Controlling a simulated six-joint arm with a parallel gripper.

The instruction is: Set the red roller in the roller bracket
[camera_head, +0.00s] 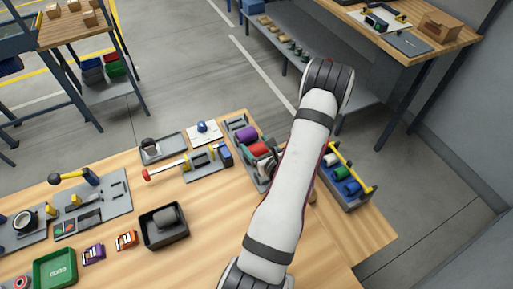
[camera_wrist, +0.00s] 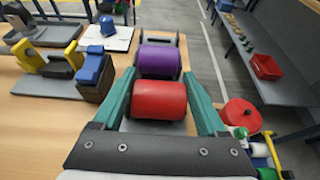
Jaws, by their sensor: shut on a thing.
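The red roller (camera_wrist: 159,101) lies between the teal fingers of my gripper (camera_wrist: 158,85), which is shut on it in the wrist view. It also shows in the head view (camera_head: 258,149), just left of my arm. A purple roller (camera_wrist: 158,61) lies parallel behind it, and shows in the head view too (camera_head: 246,134). Both are at a grey bracket frame (camera_head: 231,126) near the table's right side. The red roller's underside and its seats are hidden, so I cannot tell whether it rests in the frame. My arm hides most of my gripper in the head view.
A grey bin (camera_head: 348,191) with a yellow rail holds white, green and blue rollers right of my arm. A black tray (camera_head: 166,240) holds a grey cylinder. The table's front middle is clear.

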